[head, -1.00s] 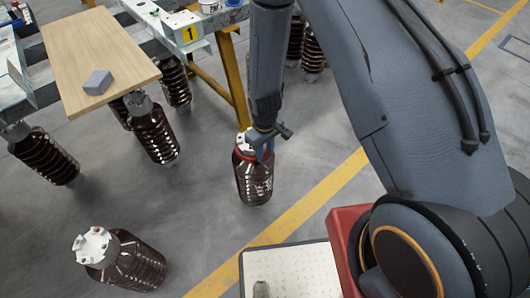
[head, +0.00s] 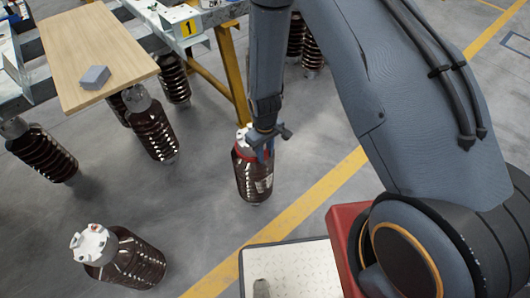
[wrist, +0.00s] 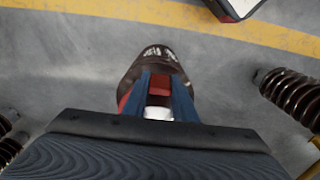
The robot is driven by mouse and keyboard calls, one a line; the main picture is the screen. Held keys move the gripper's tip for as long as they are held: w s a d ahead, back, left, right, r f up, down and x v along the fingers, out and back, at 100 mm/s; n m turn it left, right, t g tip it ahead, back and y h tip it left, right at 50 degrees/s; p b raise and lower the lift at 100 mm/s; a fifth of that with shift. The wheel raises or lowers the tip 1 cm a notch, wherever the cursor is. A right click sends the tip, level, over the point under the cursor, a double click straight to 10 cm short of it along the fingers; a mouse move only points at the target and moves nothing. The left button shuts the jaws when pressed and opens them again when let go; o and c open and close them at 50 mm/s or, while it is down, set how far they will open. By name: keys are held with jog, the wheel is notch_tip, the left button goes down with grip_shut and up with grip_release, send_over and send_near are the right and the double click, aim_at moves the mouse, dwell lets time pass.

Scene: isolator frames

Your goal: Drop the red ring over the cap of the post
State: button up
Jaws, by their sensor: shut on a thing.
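My gripper (head: 265,147) points down over a brown ribbed post (head: 254,182) standing on the floor. Its blue fingers (wrist: 160,90) are shut on the red ring (wrist: 159,86). In the head view the red ring (head: 241,153) shows at the top of the post, around or just at the base of its white cap (head: 241,137). The cap also shows between the fingers in the wrist view (wrist: 157,112). The gripper hides much of the ring, so I cannot tell whether it rests on the post.
Another brown post with a white cap (head: 93,244) stands at the lower left. A wooden board (head: 100,50) with a grey block (head: 94,77) lies on a steel frame at the upper left. Several ribbed insulators stand beneath it. Floor around the post is clear.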

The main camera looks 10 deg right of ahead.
jog(key=shift+f+b, duration=0.5)
jog(key=shift+f, duration=0.5)
jog(key=o, duration=1.1)
jog(key=shift+r, duration=3.9)
jog(key=shift+d+r, duration=0.1)
jog(key=shift+r, duration=0.2)
jog(key=s+d+r+m+p, duration=0.2)
jog(key=s+d+r+p, duration=0.1)
jog(key=r, duration=0.8)
jog(key=s+d+r+m+p, duration=0.2)
jog(key=s+d+r, duration=0.3)
jog(key=s+r, duration=0.3)
jog(key=s+d+r+m+p, duration=0.3)
jog(key=s+d+r, duration=0.1)
jog(key=r, duration=1.1)
jog(key=shift+s+d+r+p, duration=0.15)
jog(key=shift+s+d, duration=0.05)
jog(key=shift+s, duration=0.25)
jog(key=shift+s+d+r+p, duration=0.1)
jog(key=shift+s+d+p, duration=0.05)
jog(key=shift+s, duration=0.25)
